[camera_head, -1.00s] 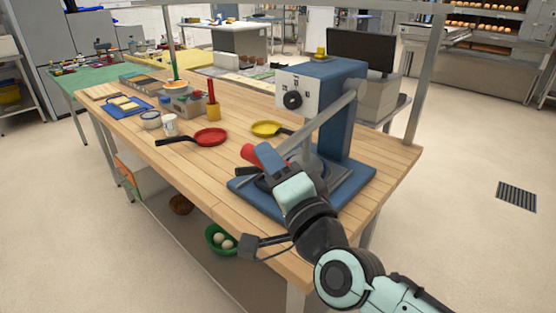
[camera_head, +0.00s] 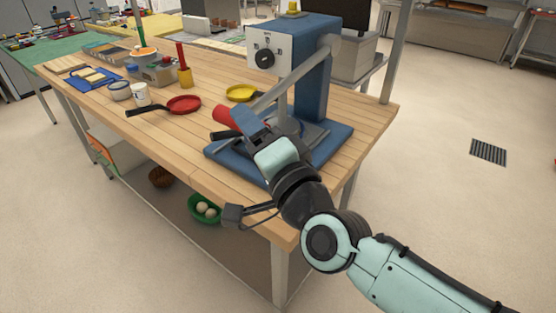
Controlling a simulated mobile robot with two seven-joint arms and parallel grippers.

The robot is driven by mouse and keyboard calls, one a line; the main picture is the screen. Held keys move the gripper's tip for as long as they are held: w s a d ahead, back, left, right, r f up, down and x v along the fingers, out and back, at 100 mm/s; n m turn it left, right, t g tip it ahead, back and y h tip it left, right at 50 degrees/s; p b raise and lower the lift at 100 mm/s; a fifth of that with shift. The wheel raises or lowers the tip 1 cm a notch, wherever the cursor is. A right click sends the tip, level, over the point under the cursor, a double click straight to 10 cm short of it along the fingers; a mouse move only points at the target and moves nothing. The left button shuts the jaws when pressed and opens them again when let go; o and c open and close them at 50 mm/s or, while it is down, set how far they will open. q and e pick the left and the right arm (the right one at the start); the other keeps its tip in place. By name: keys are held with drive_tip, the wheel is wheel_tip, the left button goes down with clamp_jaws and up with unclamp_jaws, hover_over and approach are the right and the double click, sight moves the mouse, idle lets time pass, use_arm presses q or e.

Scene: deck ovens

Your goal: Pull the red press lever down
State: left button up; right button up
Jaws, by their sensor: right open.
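The press (camera_head: 311,72) is a blue stand with a white front panel and a dark knob, on a blue base. Its grey lever (camera_head: 292,83) slopes down to the left from a pivot on the press's right side. The lever ends in a red handle (camera_head: 225,115), partly hidden by my right gripper. My right gripper (camera_head: 243,122) is open, with its blue fingers at the red handle. I cannot tell whether they touch it or are around it. My left gripper is not in view.
The press stands near the right end of a wooden table (camera_head: 190,145). A red pan (camera_head: 184,103) and a yellow pan (camera_head: 241,92) lie to its left. A green bowl (camera_head: 204,209) is on the lower shelf. The floor at right is clear.

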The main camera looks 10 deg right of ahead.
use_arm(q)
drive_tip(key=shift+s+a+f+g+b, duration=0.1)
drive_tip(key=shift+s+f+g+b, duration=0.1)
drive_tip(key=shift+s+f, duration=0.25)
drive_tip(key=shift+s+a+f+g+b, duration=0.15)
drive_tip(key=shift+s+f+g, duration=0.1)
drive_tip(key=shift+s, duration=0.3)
use_arm(e)
drive_tip(key=v, duration=1.1)
drive_tip(key=shift+s+d, duration=0.25)
drive_tip(key=shift+s, duration=0.1)
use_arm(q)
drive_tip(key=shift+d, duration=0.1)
